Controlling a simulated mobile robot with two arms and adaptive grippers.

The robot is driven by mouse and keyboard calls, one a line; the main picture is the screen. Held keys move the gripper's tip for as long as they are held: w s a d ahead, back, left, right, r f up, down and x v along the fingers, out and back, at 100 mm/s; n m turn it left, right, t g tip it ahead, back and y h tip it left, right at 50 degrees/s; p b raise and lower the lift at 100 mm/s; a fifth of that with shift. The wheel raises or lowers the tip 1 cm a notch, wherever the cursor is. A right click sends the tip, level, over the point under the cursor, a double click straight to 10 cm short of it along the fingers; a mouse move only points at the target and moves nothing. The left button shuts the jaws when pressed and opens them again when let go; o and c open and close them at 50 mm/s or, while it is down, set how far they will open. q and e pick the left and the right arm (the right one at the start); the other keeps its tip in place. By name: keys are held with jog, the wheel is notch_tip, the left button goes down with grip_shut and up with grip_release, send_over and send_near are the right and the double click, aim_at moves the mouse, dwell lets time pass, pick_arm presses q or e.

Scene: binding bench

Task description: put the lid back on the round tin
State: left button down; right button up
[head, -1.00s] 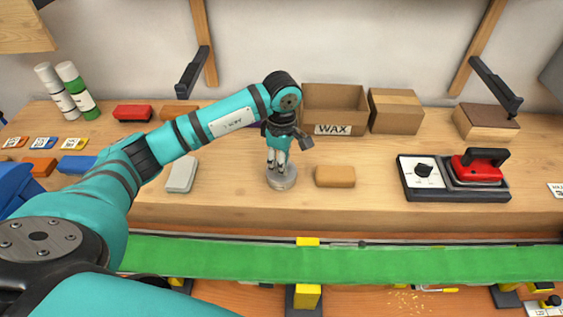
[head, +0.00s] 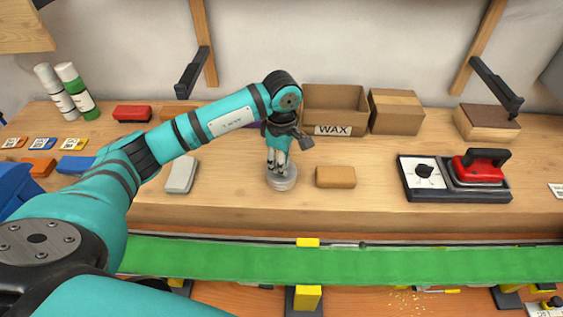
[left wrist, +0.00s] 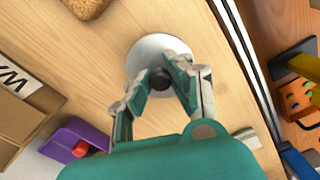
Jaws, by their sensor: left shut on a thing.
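My left gripper (head: 278,170) points down over the round tin (head: 283,186) near the front of the wooden bench. In the left wrist view the fingers (left wrist: 160,82) are closed around a dark knob at the middle of a pale round lid (left wrist: 150,48). The lid hides the tin from above in that view. The lid is at the tin's top in the head view, but I cannot tell whether it is fully seated. My right gripper is not in view.
A tan block (head: 335,177) lies just right of the tin, and a grey block (head: 182,175) lies to the left. An open WAX box (head: 334,110) stands behind. A green strip (head: 400,264) runs along the front.

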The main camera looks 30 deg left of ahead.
pick_arm(q)
jog(key=shift+f+b, duration=0.2)
jog(key=shift+b, duration=0.15)
jog(key=shift+b, duration=0.3)
dwell(0.9)
dwell(0.4)
jog(key=c, duration=1.1)
grip_release()
jog(key=shift+c, duration=0.2)
jog(key=shift+o, duration=0.2)
jog(key=o, duration=0.4)
jog(key=shift+o, duration=0.2)
jog(key=shift+r, duration=0.1)
jog(key=shift+r+p, duration=1.8)
jog(key=shift+r, duration=1.65)
